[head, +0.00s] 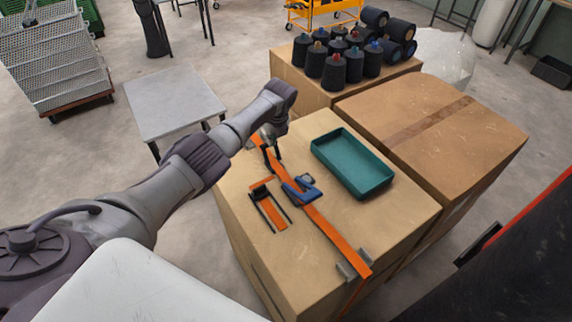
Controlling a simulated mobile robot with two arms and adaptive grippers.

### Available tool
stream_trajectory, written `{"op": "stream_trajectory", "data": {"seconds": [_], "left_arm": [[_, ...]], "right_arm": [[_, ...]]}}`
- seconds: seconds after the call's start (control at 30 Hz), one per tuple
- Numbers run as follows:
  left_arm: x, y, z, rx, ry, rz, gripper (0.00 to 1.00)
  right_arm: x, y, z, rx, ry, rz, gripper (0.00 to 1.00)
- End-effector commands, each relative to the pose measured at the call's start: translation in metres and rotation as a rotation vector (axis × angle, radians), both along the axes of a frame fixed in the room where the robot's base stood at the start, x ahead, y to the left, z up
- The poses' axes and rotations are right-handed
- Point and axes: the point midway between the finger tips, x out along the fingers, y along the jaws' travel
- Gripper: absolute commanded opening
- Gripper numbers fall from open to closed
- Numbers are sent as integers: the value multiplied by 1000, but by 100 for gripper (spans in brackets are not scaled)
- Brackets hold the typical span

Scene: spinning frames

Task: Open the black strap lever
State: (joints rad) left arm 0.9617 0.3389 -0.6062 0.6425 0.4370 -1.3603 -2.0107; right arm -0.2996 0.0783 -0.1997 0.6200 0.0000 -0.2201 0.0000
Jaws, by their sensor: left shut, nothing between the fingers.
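An orange strap (330,233) runs across the top of a cardboard box (345,215) and over its front edge. A blue buckle part (301,191) sits on the strap near its middle. A black lever-like piece (261,192) lies just left of it, with dark side rails and a short orange strap length between them. I cannot tell exactly how the black and blue parts join. My left gripper (273,157) is shut and empty over the far end of the strap, beyond both parts and apart from them. My right gripper is not in view.
A teal tray (352,163) stands right of the strap on the same box. A second closed box (450,135) adjoins it on the right. Several dark yarn cones (334,72) stand on a box behind. A grey table (173,102) is at left. The box's front corner is clear.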

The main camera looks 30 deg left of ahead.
Motion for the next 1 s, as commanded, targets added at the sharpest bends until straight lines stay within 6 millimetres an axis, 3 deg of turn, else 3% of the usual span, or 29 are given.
{"op": "stream_trajectory", "data": {"seconds": [0.77,1.0], "left_arm": [[4,7,0,3,-2,1,0],[3,-2,13,2,-1,0,0]], "right_arm": [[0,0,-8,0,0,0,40],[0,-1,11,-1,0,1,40]]}}
